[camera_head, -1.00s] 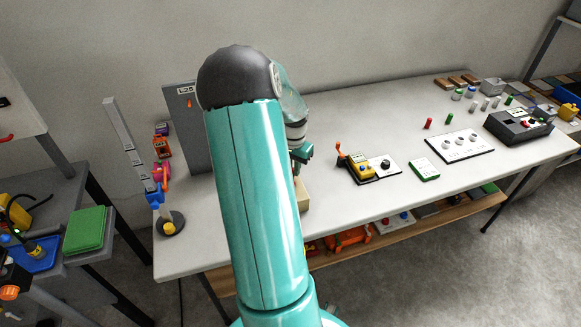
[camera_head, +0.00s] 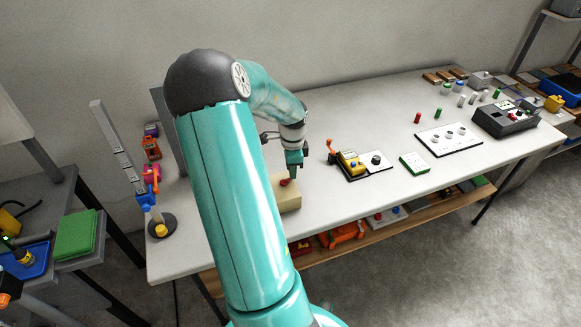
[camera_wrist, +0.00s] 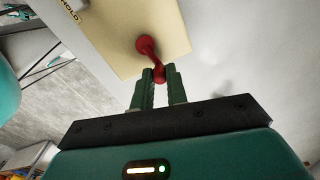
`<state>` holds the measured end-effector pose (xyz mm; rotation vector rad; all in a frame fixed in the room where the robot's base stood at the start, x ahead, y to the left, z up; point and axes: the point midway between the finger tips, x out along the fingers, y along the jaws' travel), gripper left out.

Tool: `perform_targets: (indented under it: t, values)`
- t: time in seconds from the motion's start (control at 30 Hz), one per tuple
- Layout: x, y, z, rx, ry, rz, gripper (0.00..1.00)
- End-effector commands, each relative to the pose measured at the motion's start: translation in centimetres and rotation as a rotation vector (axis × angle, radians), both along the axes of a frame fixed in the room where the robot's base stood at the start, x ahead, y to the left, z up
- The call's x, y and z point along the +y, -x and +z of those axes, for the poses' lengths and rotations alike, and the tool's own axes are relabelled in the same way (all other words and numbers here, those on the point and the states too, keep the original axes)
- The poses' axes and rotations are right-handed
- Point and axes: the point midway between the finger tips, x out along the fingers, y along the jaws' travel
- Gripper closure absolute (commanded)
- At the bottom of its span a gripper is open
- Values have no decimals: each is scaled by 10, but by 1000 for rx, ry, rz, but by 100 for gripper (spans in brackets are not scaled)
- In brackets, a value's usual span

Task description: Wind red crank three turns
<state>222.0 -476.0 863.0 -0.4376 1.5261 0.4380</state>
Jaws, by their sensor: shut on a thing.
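The red crank (camera_head: 286,182) is on a cream box (camera_head: 289,200) near the front edge of the table in the head view. In the wrist view, the red crank (camera_wrist: 148,47) has a round hub against the cream panel (camera_wrist: 165,22) and a short arm running down to its end between my fingers. My gripper (camera_wrist: 159,78) is shut on the end of the crank, with one green finger on each side. In the head view my gripper (camera_head: 293,174) points down at the box, and the fingertips are small there.
The table between the cream box and the yellow device is clear.

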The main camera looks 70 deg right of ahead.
Motion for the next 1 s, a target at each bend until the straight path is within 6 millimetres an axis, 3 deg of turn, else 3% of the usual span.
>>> perform_targets:
  t: [1.0]
  values:
    - [27, 13, 0, 0, 1, -962, 100]
